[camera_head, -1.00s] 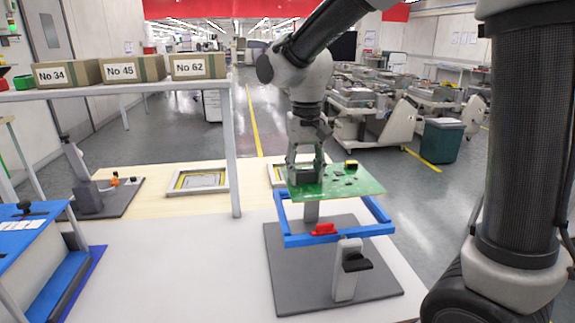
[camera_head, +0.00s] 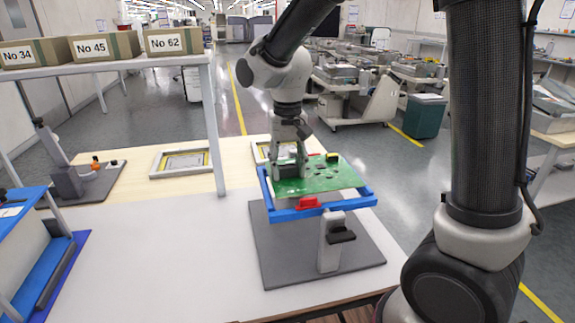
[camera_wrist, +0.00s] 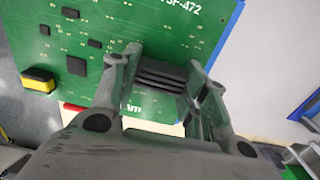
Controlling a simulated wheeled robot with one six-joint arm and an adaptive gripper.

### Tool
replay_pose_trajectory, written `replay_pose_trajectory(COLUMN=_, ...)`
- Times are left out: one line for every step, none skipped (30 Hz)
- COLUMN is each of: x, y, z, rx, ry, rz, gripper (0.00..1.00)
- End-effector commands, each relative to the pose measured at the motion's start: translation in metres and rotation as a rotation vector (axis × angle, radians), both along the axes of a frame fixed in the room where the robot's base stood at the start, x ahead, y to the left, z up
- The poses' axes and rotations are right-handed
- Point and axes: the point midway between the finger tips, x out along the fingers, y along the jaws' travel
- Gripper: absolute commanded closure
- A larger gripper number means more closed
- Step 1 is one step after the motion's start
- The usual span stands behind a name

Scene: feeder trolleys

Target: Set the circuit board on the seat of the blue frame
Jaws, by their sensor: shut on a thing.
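The green circuit board (camera_head: 325,178) with dark parts and a yellow-black part lies roughly level over the blue frame (camera_head: 287,215), inside or just above its outline. I cannot tell whether it rests fully on the seat. My gripper (camera_head: 290,172) is shut on the board by a dark ribbed block near its left end. In the wrist view, my gripper's fingers (camera_wrist: 165,85) stand on either side of that block (camera_wrist: 158,76), and the board (camera_wrist: 120,18) fills the upper left. A blue frame edge (camera_wrist: 224,48) shows beside it. The gripper hides part of the board.
The frame stands on a grey base plate (camera_head: 280,262) with a black-handled clamp post (camera_head: 331,240). A red piece (camera_head: 308,203) sits on the frame's front bar. A shelf (camera_head: 110,66) with numbered boxes is at left. White table (camera_head: 180,250) is clear left of the base.

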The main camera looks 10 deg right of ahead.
Motion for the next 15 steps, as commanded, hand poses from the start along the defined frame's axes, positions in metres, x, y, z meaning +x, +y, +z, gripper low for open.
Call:
replay_pose_trajectory(x=0.000, y=0.000, z=0.000, rx=0.000, ry=-0.001, rz=0.000, gripper=0.91)
replay_pose_trajectory(x=0.000, y=0.000, z=0.000, rx=0.000, ry=-0.001, rz=0.000, gripper=0.91)
replay_pose_trajectory(x=0.000, y=0.000, z=-0.001, rx=0.000, ry=0.000, rz=0.000, gripper=0.91)
replay_pose_trajectory(x=0.000, y=0.000, z=-0.002, rx=0.000, ry=0.000, rz=0.000, gripper=0.91)
replay_pose_trajectory(x=0.000, y=0.000, z=-0.003, rx=0.000, ry=0.000, rz=0.000, gripper=0.91)
replay_pose_trajectory(x=0.000, y=0.000, z=-0.004, rx=0.000, ry=0.000, rz=0.000, gripper=0.91)
replay_pose_trajectory(x=0.000, y=0.000, z=-0.005, rx=0.000, ry=0.000, rz=0.000, gripper=0.91)
replay_pose_trajectory(x=0.000, y=0.000, z=-0.007, rx=-0.001, ry=0.001, rz=0.000, gripper=0.91)
replay_pose_trajectory(x=0.000, y=0.000, z=-0.008, rx=-0.001, ry=0.001, rz=0.000, gripper=0.91)
replay_pose_trajectory(x=0.000, y=0.000, z=-0.010, rx=-0.001, ry=0.001, rz=0.000, gripper=0.91)
replay_pose_trajectory(x=0.000, y=0.000, z=-0.011, rx=-0.001, ry=0.001, rz=0.000, gripper=0.91)
replay_pose_trajectory(x=0.000, y=0.000, z=-0.013, rx=-0.001, ry=0.000, rz=0.000, gripper=0.91)
replay_pose_trajectory(x=0.000, y=0.000, z=-0.014, rx=0.000, ry=0.000, rz=0.000, gripper=0.91)
replay_pose_trajectory(x=0.000, y=0.000, z=-0.015, rx=0.000, ry=0.000, rz=0.000, gripper=0.91)
replay_pose_trajectory(x=0.000, y=0.000, z=-0.017, rx=0.000, ry=0.000, rz=0.000, gripper=0.91)
